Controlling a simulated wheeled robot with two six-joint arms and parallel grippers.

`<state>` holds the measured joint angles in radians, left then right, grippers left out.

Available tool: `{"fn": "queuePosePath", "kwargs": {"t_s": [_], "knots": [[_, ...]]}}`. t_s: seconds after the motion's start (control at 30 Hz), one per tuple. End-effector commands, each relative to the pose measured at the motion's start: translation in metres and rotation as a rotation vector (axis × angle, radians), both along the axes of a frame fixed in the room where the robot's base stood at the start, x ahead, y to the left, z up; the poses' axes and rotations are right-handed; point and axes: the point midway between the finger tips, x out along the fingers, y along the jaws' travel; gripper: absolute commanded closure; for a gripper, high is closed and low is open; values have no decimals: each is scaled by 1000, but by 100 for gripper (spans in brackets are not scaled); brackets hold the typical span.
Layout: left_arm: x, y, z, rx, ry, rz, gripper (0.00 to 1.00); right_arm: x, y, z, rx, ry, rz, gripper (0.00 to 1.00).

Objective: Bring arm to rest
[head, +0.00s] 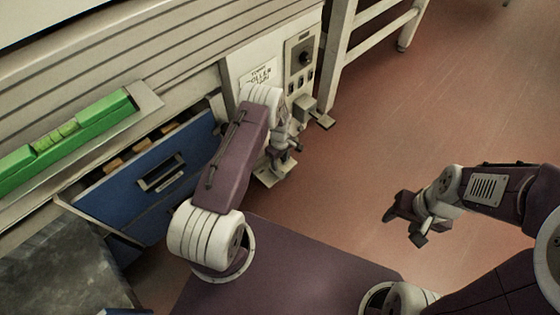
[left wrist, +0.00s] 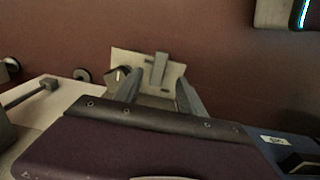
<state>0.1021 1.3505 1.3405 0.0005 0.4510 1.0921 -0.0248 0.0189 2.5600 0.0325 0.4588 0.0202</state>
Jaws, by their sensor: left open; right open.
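My left arm (head: 235,150) reaches up beside the machine's control panel and bends down at its far end. My left gripper (head: 284,150) hangs there, open, close in front of the panel. In the left wrist view its two fingers (left wrist: 160,92) stand apart with nothing held between them. A pale plate (left wrist: 148,68) shows beyond the fingers; whether they touch it I cannot tell. My right gripper (head: 410,218) is open and empty over the bare floor at the right.
A control panel (head: 302,60) with a dark knob and a printed label is on the machine. A blue drawer (head: 150,180) stands partly open below a ledge bearing a green tool (head: 68,138). A white metal frame (head: 338,50) stands behind. The red floor (head: 440,110) at right is clear.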

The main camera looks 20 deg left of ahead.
Motion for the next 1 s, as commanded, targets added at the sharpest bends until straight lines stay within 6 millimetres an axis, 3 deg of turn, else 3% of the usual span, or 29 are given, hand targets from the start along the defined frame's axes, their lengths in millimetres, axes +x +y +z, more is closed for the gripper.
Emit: {"fn": "queuePosePath", "kwargs": {"t_s": [0.27,0.37,0.47,0.53,0.6,0.7,0.8,0.9,1.0], "knots": [[0,-1,1,0,-1,-2,53,0,0,1,0,0,0,48],[16,-3,19,4,-37,-10,53,0,0,3,0,0,0,48],[53,-6,70,12,-133,-24,53,0,0,7,0,0,0,48],[71,-12,128,17,-206,-38,53,0,0,11,0,0,0,48],[72,-21,186,18,-257,-57,53,0,0,14,0,0,0,48],[49,-33,253,25,-300,-142,53,0,0,18,0,0,0,48],[13,-42,298,40,-318,-264,53,0,0,22,0,0,0,48],[-29,-48,323,54,-314,-400,53,0,0,24,0,0,0,48],[-76,-52,334,67,-292,-550,53,0,0,26,0,0,0,48]]}}
